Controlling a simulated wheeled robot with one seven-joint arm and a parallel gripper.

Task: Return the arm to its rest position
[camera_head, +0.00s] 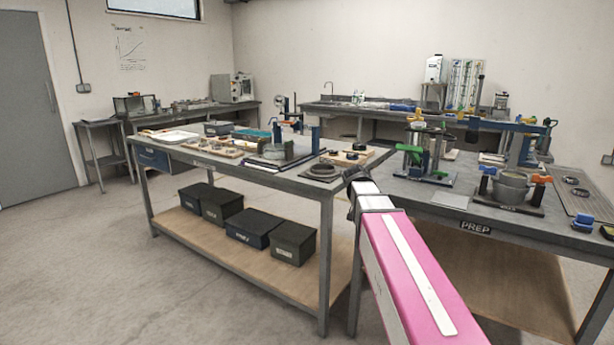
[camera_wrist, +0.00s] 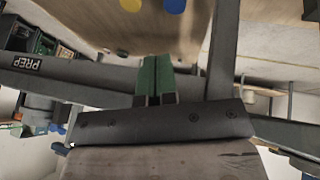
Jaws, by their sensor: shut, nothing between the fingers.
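My gripper (camera_wrist: 156,66) shows in the wrist view as two green-padded fingers side by side, shut with nothing between them. The fingers are in front of the bench marked PREP (camera_wrist: 52,76), whose edge and legs look turned over in this view. I see no object touching the fingers. In the head view, my pink arm with its white stripe reaches up from the lower right to a dark joint near the gap between the two front benches. The gripper itself cannot be made out there.
The PREP bench (camera_head: 448,214) carries a green-handled lever frame (camera_head: 428,150) and another lever frame with a grey pot (camera_head: 510,188). A left bench (camera_head: 262,176) bears tools, with several dark bins (camera_head: 255,228) on its lower shelf. The floor (camera_head: 90,265) at left is clear.

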